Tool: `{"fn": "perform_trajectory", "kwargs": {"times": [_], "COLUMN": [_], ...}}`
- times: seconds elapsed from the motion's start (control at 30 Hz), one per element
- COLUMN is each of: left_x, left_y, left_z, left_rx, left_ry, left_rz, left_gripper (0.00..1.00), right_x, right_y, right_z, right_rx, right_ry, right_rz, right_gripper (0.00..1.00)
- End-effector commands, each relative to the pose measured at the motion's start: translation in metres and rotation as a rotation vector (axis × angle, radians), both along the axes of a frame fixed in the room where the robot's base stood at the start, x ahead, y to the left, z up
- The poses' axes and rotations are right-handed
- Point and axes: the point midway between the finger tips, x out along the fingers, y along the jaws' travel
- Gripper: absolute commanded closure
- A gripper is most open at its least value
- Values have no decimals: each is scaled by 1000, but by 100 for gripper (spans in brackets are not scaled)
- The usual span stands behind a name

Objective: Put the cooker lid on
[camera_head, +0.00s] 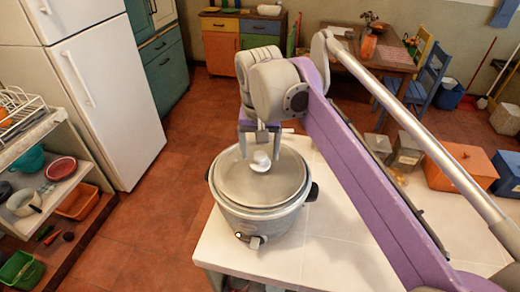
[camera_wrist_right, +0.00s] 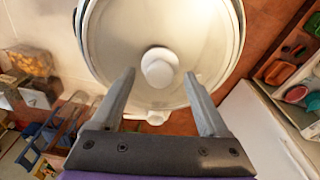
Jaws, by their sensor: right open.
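A grey-white cooker (camera_head: 262,222) with dark side handles stands on the white counter's left end. Its round, pale lid (camera_head: 240,183) lies over the cooker's top, with a white knob (camera_head: 261,161) in the middle. I cannot tell whether the lid is fully seated. My right gripper (camera_head: 260,149) points down over the lid, close to the knob. In the right wrist view, the gripper (camera_wrist_right: 160,74) is open and empty, and the knob (camera_wrist_right: 159,67) shows between and just beyond its fingertips. The lid (camera_wrist_right: 110,40) fills the upper middle there. My left gripper is not in view.
The white counter (camera_head: 340,235) is mostly clear right of the cooker, under my right arm. Glass jars (camera_head: 407,150) and an orange box (camera_head: 467,166) stand further right. A shelf with dishes (camera_head: 75,185) and a fridge (camera_head: 95,90) are at left.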

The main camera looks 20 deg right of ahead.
Motion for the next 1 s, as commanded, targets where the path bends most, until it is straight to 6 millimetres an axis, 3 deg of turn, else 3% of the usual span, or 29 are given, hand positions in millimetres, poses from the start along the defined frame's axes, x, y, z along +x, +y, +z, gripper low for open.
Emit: {"fn": "perform_trajectory", "kwargs": {"times": [0.17, 0.4, 0.6, 1.0], "left_x": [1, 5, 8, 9], "left_y": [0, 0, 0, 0], "left_z": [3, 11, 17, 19], "left_rx": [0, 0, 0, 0], "left_ry": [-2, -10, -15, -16], "left_rz": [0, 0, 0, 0], "left_gripper": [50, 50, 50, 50], "right_x": [-1, -7, -10, -12], "right_y": [1, 4, 5, 6], "right_z": [17, 67, 98, 107], "right_rx": [0, 0, 0, 0], "right_ry": [-1, -2, -2, 0], "right_rz": [0, 1, 1, 0], "right_gripper": [22, 22, 22, 22]}}
